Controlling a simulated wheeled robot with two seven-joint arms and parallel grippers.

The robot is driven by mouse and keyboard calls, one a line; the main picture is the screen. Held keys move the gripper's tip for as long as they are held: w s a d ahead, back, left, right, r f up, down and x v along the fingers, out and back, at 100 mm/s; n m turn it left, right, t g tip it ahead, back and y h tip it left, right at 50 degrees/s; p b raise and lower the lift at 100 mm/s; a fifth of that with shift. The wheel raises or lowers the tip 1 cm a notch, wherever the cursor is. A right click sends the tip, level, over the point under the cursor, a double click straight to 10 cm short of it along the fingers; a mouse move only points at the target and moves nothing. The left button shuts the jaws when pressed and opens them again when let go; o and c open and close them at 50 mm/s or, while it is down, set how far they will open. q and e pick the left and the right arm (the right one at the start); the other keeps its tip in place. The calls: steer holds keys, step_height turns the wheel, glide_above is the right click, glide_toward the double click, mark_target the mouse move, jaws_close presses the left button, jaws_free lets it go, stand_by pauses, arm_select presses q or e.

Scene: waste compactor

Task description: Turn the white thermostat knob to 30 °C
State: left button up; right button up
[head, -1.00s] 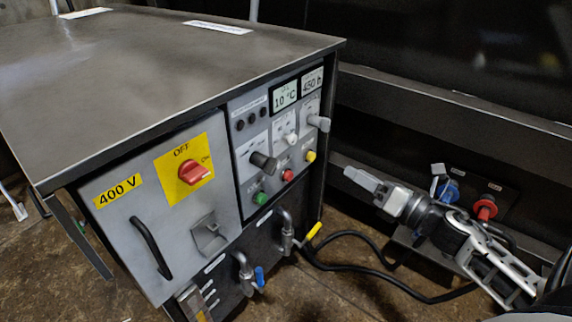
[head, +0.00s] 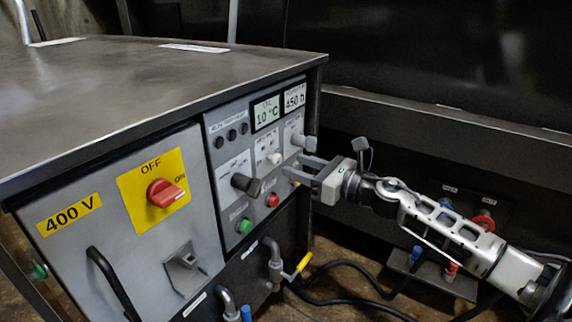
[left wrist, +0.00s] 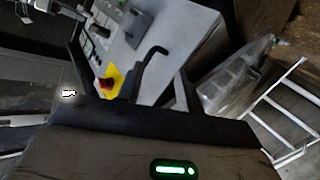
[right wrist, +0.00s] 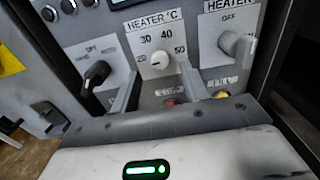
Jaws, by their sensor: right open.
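The white thermostat knob (head: 274,158) is on the grey control panel, under a display (head: 266,112) reading 10 °C. In the right wrist view the knob (right wrist: 159,65) sits below the label HEATER °C, with 20, 30, 40 and 50 around it. Its small dark mark seems to face left, near 20. My right gripper (head: 296,166) is open and empty in front of the panel. In the right wrist view its two fingers (right wrist: 158,76) point at the panel, one on each side of the knob; contact cannot be told. My left gripper's fingers do not show.
A grey heater switch (right wrist: 236,45) is right of the knob and a black switch (right wrist: 95,76) left of it. Red (head: 272,200) and green (head: 244,226) buttons sit below. A red OFF/ON switch (head: 165,193) is further left. A wall (head: 420,160) lies behind my right arm.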

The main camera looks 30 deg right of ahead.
mark_target(279, 159)
steer(key=shift+x, duration=2.05)
steer(key=c, duration=1)
